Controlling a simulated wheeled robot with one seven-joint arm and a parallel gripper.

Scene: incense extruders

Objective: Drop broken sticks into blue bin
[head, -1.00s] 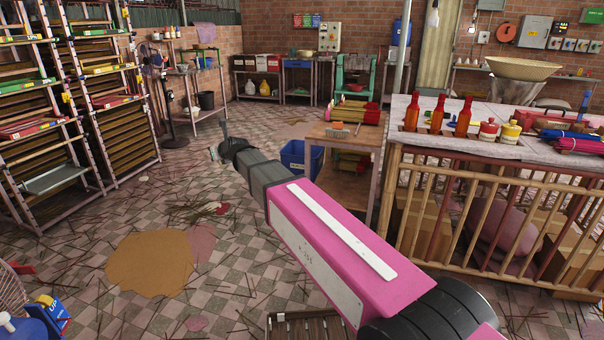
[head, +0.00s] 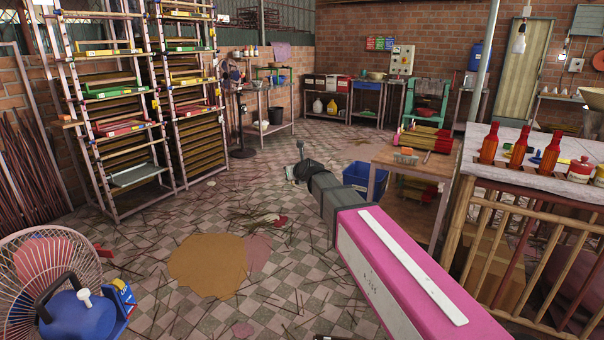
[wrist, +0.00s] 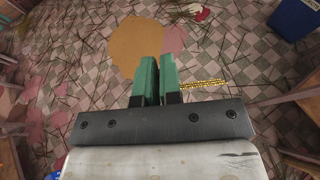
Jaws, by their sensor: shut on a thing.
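My gripper (wrist: 159,60) has green fingers close together in the wrist view. A short yellow-brown piece of broken sticks (wrist: 205,84) pokes out to the right from between them; the rest is hidden by the fingers. In the head view my arm reaches forward over the floor, and its far end is small and hard to make out. The blue bin (head: 358,177) stands on the floor beside the wooden side table, right of my arm's end. It also shows at the top right of the wrist view (wrist: 292,20), apart from the gripper. Thin sticks (head: 250,216) lie scattered on the floor.
The wooden table (head: 415,160) and the railed counter (head: 540,190) stand on the right. Tray racks (head: 125,140) stand at left, with a fan (head: 45,275) and a blue container (head: 80,312) at front left. Tan powder (head: 207,264) covers part of the checked floor.

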